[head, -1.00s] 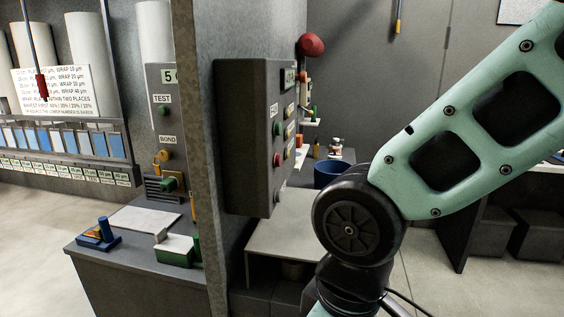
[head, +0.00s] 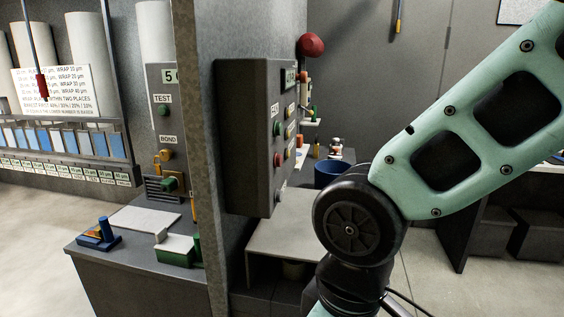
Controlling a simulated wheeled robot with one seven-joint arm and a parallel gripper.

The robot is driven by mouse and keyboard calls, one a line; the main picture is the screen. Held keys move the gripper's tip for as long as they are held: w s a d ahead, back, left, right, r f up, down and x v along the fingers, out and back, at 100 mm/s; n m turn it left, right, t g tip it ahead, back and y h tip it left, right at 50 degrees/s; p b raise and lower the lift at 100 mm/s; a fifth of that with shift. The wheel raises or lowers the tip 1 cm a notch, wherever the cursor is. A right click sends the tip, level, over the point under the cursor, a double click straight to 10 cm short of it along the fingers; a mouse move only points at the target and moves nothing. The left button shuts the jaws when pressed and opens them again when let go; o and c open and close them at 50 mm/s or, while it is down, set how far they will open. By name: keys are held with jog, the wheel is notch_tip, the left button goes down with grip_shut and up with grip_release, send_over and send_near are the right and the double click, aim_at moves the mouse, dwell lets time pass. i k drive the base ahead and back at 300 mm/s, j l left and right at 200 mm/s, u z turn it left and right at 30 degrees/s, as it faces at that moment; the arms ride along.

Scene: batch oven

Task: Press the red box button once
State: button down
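A dark grey control box (head: 243,140) is fixed to the wall left of centre in the head view, seen at a steep angle. Its right-hand face carries a small display at the top and several buttons with white labels. A red button (head: 278,159) sits on that face below a green button (head: 277,129). The labels are too small and slanted to read surely. My arm fills the right side of the view, to the right of the box and apart from it in the picture. My gripper is out of view.
A red dome (head: 311,45) tops a post behind the box. A blue container (head: 329,173) stands on a surface behind. A low grey table (head: 290,237) lies below the box. At left, a bench (head: 130,262) holds small blue and green tools. Pale floor shows at far left.

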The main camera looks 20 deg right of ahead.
aim_at(277, 159)
jog(key=i+j, duration=0.15)
jog(key=j, duration=0.2)
jog(key=i+j, duration=0.15)
jog(key=j, duration=0.2)
jog(key=i+j, duration=0.35)
jog(key=j, duration=0.3)
jog(key=z, duration=2.05)
